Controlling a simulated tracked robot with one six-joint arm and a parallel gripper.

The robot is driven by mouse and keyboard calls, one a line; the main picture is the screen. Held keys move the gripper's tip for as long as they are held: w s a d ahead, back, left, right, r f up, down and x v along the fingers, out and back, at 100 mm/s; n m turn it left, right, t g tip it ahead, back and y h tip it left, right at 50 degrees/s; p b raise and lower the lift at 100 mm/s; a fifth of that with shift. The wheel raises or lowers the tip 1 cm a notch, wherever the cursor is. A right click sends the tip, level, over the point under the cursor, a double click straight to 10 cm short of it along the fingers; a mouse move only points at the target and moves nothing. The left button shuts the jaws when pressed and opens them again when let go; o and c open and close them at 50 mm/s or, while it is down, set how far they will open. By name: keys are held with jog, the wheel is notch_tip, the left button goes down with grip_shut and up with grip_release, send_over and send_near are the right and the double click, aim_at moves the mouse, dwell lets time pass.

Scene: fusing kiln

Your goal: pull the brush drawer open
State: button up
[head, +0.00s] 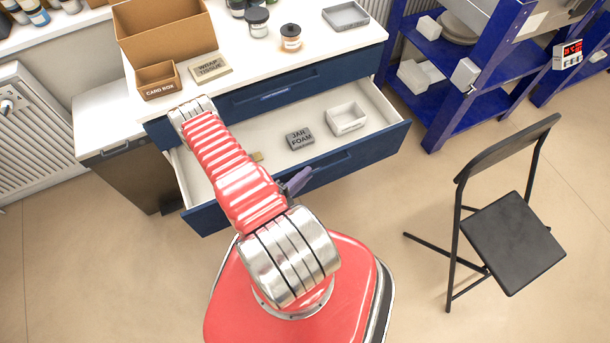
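A worktable cabinet has two blue-fronted drawers. The upper drawer (318,83) is shut, and its small label is too small to read. The lower drawer (372,150) stands well open, with a long recessed grip along its front. I cannot tell which one is the brush drawer; no brushes show. My red arm reaches over the left part of the open drawer and hides some of it. A grey-purple piece, probably part of my gripper (297,182), sticks out beside the arm by the open drawer's front. The fingertips are hidden, so its opening and any contact do not show.
A card box (158,81) and jars stand on the worktop. A black chair (512,240) and blue shelving (465,85) are at right; floor lies clear between.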

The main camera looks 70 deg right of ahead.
jog(key=shift+w+a, duration=0.1)
jog(key=shift+a, duration=0.05)
jog(key=v, duration=1.3)
jog(key=shift+a, duration=0.2)
dwell(0.5)
dwell(0.7)
